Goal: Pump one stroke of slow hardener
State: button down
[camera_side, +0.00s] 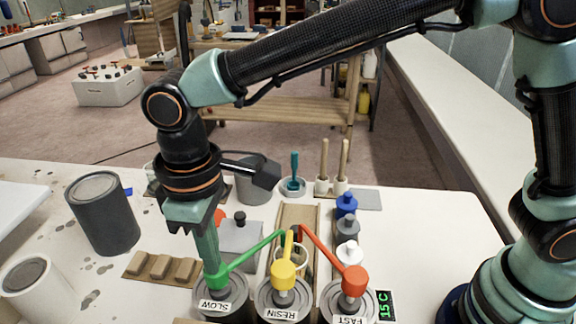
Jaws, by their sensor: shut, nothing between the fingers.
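The slow hardener can (222,303), labelled SLOW, stands at the front of the table with a green pump head (217,277). Its green spout slants up and to the right. My gripper (211,262) points down, shut and empty, with its fingertips right at the top of the green pump head. I cannot tell whether they touch it. The RESIN can (284,303) with a yellow pump head (284,275) stands in the middle. The FAST can (347,304) with a red pump head (355,279) stands at the right. A cup (293,262) sits behind the yellow pump, where the spouts converge, partly hidden by them.
A dark grey can (103,215) and a white can (38,287) stand at the left. A wooden rack (160,267) lies left of the pumps. Small bottles (347,228) stand behind the red pump. A display (385,305) reads 15 C. The table's right side is clear.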

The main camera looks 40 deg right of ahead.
jog(key=shift+r, duration=1.7)
jog(key=shift+r, duration=1.5)
jog(key=shift+w+d+r, duration=0.1)
jog(key=shift+d, duration=0.15)
jog(key=w+d+r+m+t+y, duration=0.1)
jog(key=d+r+m, duration=0.1)
jog(key=d, duration=0.7)
jog(key=w+d+r+m+t, duration=0.1)
jog(key=w+d+m+t, duration=0.15)
jog(key=d, duration=0.65)
jog(key=s+d+f+m+t, duration=0.1)
jog(key=s+d+m, duration=0.1)
jog(key=d, duration=0.5)
jog(key=s+d+f+m+t+h, duration=0.1)
jog(key=s+d+m, duration=0.1)
jog(key=d, duration=0.5)
jog(key=shift+s+d+f, duration=0.35)
jog(key=shift+s+d, duration=0.05)
jog(key=shift+s, duration=0.4)
